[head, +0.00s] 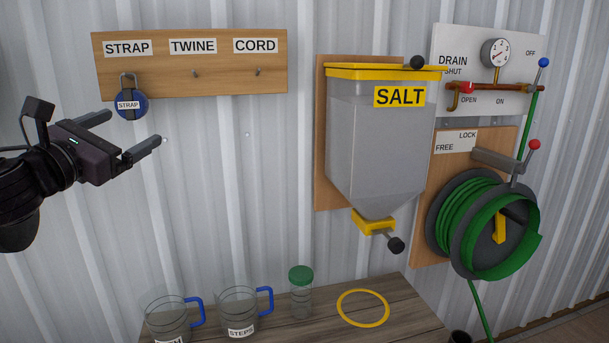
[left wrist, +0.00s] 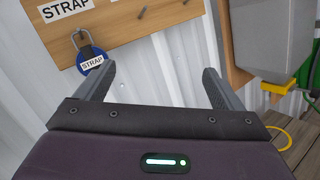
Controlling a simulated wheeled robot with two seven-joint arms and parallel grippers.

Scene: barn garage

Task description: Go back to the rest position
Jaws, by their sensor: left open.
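My left gripper (head: 135,132) is open and empty in front of the corrugated wall, below the hook board at the left of the head view. In the left wrist view its two fingers (left wrist: 157,85) stand wide apart with nothing between them. The blue strap roll (head: 131,104) hangs from the hook under the STRAP label; it also shows beyond the left finger in the left wrist view (left wrist: 89,59). I cannot tell from these views whether the finger touches it. My right gripper is not in view.
The hook board (head: 225,82) has empty TWINE and CORD hooks. A SALT hopper (head: 380,140), drain panel (head: 450,45) and green hose reel (head: 485,225) are on the wall to the right. Below, a wooden table (head: 400,298) bears two blue-handled jugs (head: 238,308), a green-lidded jar (head: 301,296) and a yellow ring (head: 363,291).

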